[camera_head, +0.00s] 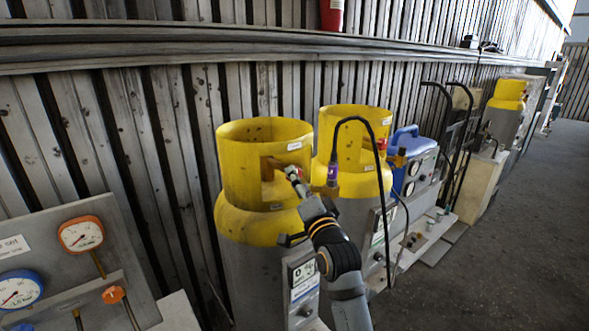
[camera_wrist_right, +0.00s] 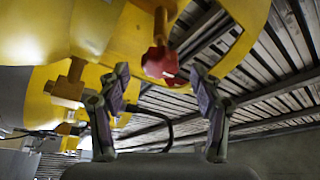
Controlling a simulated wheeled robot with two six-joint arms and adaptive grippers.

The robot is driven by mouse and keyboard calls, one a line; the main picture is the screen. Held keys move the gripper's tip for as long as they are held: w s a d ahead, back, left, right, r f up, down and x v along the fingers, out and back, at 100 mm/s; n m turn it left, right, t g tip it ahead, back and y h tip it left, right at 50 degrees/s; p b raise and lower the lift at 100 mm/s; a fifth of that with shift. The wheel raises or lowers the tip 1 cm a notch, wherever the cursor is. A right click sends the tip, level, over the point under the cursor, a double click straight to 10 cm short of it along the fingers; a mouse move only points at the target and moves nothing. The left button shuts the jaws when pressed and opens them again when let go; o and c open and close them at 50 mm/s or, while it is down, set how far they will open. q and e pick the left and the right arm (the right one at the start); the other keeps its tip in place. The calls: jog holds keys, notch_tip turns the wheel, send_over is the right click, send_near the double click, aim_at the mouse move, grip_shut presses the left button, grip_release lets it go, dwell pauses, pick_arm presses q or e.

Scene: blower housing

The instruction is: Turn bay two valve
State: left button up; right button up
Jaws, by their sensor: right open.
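Two grey gas cylinders with yellow collars stand at the wall in the head view, a nearer one (camera_head: 265,207) and a farther one (camera_head: 354,180). My right gripper (camera_head: 296,180) is at the opening of the nearer collar. In the right wrist view, my right gripper (camera_wrist_right: 161,74) is open, with a finger on either side of a red valve knob (camera_wrist_right: 160,60). The knob sits just beyond the fingertips inside a yellow collar; I cannot tell whether they touch. A brass valve (camera_wrist_right: 70,84) shows in another collar at the left. I cannot read which bay is two. My left gripper is out of view.
A gauge panel (camera_head: 110,240) stands at the lower left. A black hose (camera_head: 375,135) loops over the farther cylinder. A blue-topped unit (camera_head: 410,155) and a hand truck (camera_head: 460,140) stand beyond. The floor (camera_head: 500,260) at the right is clear.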

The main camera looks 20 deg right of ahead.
jog(key=shift+p+x, duration=0.45)
jog(key=shift+x, duration=1.5)
jog(key=shift+c, duration=0.4)
